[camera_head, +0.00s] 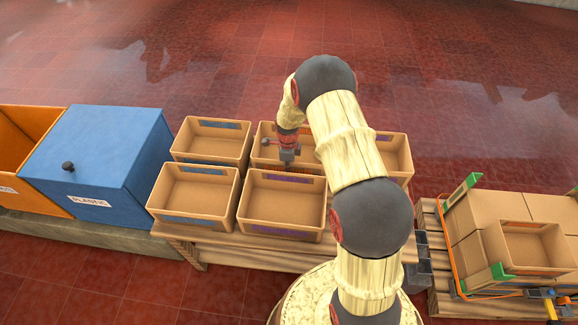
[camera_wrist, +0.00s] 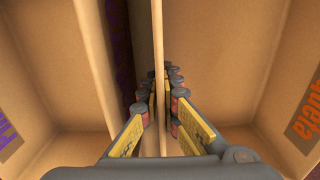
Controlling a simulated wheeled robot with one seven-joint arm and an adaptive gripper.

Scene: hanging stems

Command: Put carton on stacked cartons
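Several open, empty tan cartons stand in two rows on a wooden bench, including a front carton (camera_head: 282,205) and a back-middle carton (camera_head: 262,151). My gripper (camera_head: 287,161) points down where these two meet. In the wrist view, its fingers (camera_wrist: 161,108) are apart, one on each side of a thin upright carton wall (camera_wrist: 158,50), with a visible gap between them. A second wall stands close to the left of it. The stacked cartons (camera_head: 495,208) stand at the right, with one open carton (camera_head: 525,268) among them. My arm hides part of the back row.
The bench (camera_head: 225,246) holds the loose cartons. A blue bin (camera_head: 100,150) labelled PLASTIC and an orange bin (camera_head: 22,190) stand at the left. A pallet (camera_head: 440,290) with green corner guards and orange straps carries the stack. Red tiled floor behind is clear.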

